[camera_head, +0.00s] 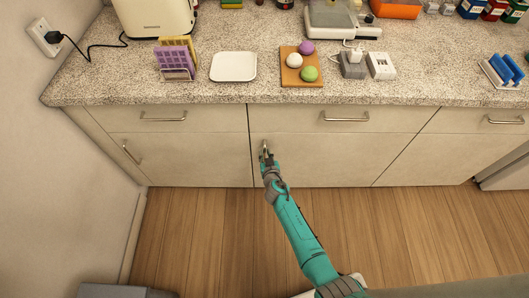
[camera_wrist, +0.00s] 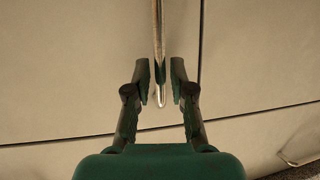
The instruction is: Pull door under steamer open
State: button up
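The appliance that looks like the steamer (camera_head: 343,18) stands at the back of the counter, with a clear box on a pale base. Below it, under a drawer, is a flat beige cabinet door (camera_head: 335,160), which sits shut and flush. It also shows in the wrist view (camera_wrist: 70,70). Its vertical metal handle (camera_wrist: 157,40) is near the door's left edge in the head view, largely hidden by my gripper (camera_head: 267,153). In the wrist view my gripper (camera_wrist: 161,72) is open, with one finger on each side of the handle's end and narrow gaps visible.
The drawer (camera_head: 300,119) above the door is shut, with a horizontal handle (camera_head: 346,118). Another shut door (camera_head: 190,160) is to the left. A cutting board (camera_head: 291,79) and a white plate (camera_head: 234,67) lie near the counter edge. The wooden floor (camera_head: 420,230) in front is clear.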

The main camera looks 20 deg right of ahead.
jog(key=shift+x, duration=0.95)
jog(key=shift+c, duration=0.3)
grip_shut()
